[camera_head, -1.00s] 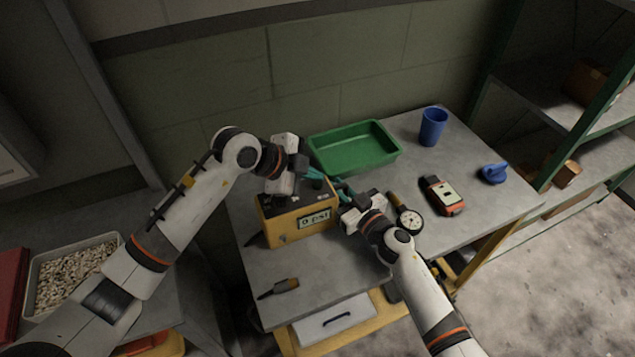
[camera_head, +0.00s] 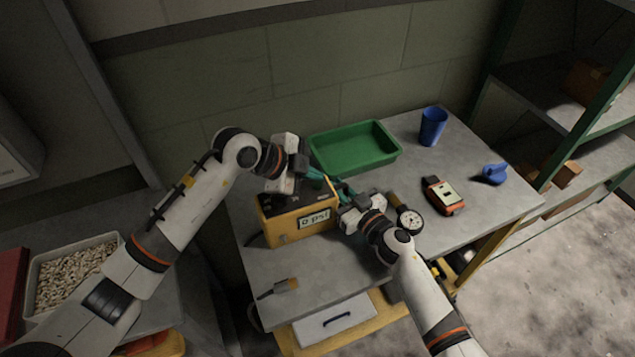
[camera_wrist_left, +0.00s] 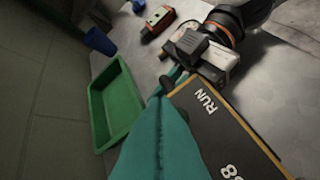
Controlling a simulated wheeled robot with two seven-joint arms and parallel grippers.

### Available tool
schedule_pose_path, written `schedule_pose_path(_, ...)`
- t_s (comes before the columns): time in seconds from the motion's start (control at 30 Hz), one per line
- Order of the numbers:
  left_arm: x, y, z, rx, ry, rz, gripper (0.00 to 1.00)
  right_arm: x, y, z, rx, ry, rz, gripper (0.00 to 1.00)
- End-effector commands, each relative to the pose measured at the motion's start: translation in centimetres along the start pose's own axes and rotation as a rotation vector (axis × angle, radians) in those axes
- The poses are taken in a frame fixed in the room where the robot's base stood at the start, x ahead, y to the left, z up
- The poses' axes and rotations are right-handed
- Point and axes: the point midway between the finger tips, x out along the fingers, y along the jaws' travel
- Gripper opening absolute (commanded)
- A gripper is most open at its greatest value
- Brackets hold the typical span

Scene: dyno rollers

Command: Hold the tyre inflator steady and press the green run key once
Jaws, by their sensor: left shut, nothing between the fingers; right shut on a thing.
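The tyre inflator (camera_head: 290,224) is a yellow box with a dark top and a front display reading "0 psi". It stands upright on the grey table. My left gripper (camera_head: 322,178) is shut and empty, its teal fingers over the inflator's top. In the left wrist view the teal fingers (camera_wrist_left: 163,108) lie beside the inflator's dark panel (camera_wrist_left: 232,125), which carries the word RUN. The green run key cannot be made out; the fingers may cover it. My right gripper (camera_head: 341,191) is shut at the inflator's right upper edge, apparently on the inflator; the exact grip is hidden.
A green tray (camera_head: 355,148) stands behind the inflator. A blue cup (camera_head: 433,127), an orange-black meter (camera_head: 443,195), a round gauge (camera_head: 411,221) and a blue object (camera_head: 494,173) are to the right. A brush-like tool (camera_head: 279,288) lies near the front edge.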

Motion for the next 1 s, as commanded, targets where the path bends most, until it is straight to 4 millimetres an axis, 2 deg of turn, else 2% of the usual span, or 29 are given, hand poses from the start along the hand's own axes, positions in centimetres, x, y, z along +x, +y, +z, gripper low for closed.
schedule_pose_path(1.0, 0.61, -0.46, -0.42, 0.0, 0.0, 0.0, 0.0, -0.01, -0.01, -0.04, 0.0, 0.001, 0.0, 0.0)
